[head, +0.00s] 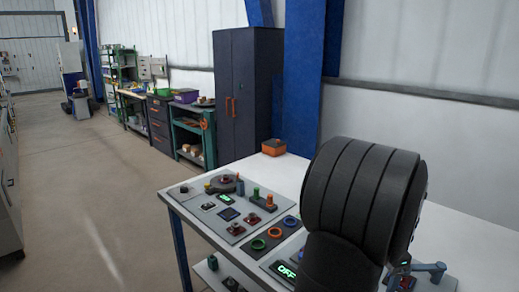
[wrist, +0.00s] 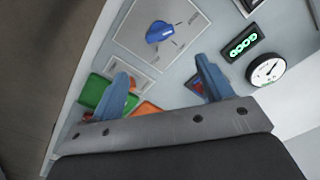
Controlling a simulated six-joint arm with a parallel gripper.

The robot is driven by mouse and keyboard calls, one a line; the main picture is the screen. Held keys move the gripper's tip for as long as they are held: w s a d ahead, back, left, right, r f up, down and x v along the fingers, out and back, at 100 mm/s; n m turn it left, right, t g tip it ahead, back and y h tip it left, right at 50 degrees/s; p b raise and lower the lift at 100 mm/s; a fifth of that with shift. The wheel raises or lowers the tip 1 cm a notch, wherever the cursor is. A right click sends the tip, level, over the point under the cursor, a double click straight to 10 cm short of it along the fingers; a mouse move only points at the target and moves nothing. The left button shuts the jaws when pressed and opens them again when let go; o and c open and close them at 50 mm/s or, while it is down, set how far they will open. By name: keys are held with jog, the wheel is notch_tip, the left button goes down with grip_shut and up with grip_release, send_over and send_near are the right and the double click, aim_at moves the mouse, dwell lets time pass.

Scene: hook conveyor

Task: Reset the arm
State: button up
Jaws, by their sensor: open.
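My gripper (wrist: 163,84) shows in the wrist view with its two blue fingers spread apart and nothing between them. It is over a grey control panel (wrist: 185,80) with a blue rotary knob (wrist: 160,32) beyond the fingertips. In the head view, my dark ridged arm fills the right foreground and hides part of the table. I cannot make out my gripper clearly there.
The white table (head: 300,175) carries panels of buttons, coloured rings (head: 275,233) and a lit OFF display (head: 286,271). An orange box (head: 273,147) stands at its back edge. The wrist view shows a GOOD display (wrist: 239,45) and a round gauge (wrist: 265,71). Floor at left is clear.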

notch_tip(320, 180, down, 13)
jog(key=n, duration=0.9)
jog(key=shift+n, duration=0.7)
